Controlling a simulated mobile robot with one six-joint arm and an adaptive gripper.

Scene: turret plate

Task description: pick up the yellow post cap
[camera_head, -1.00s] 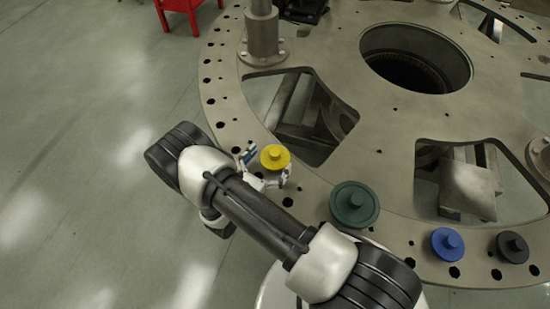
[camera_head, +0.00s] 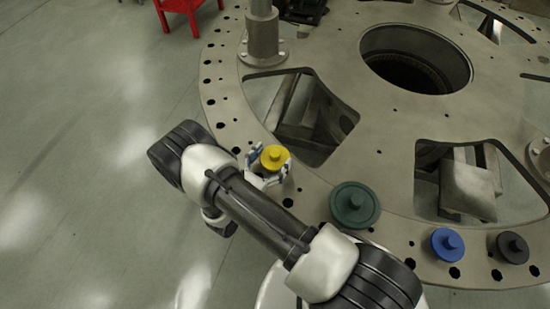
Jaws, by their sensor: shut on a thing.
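The yellow post cap (camera_head: 274,156) is a round disc with a small raised knob, near the left rim of the turret plate (camera_head: 392,153). My gripper (camera_head: 268,168) is at the cap, with its white and grey fingers on either side of it. It is shut on the cap. The cap looks slightly tilted. My arm hides part of the gripper, and I cannot tell whether the cap's underside touches the plate.
A larger green cap (camera_head: 354,205), a blue cap (camera_head: 447,243) and a black cap (camera_head: 512,247) sit along the plate's near rim. A grey post (camera_head: 263,36) stands behind my gripper. Large openings cut the plate beyond the cap. A red stand (camera_head: 178,9) is on the floor at the back.

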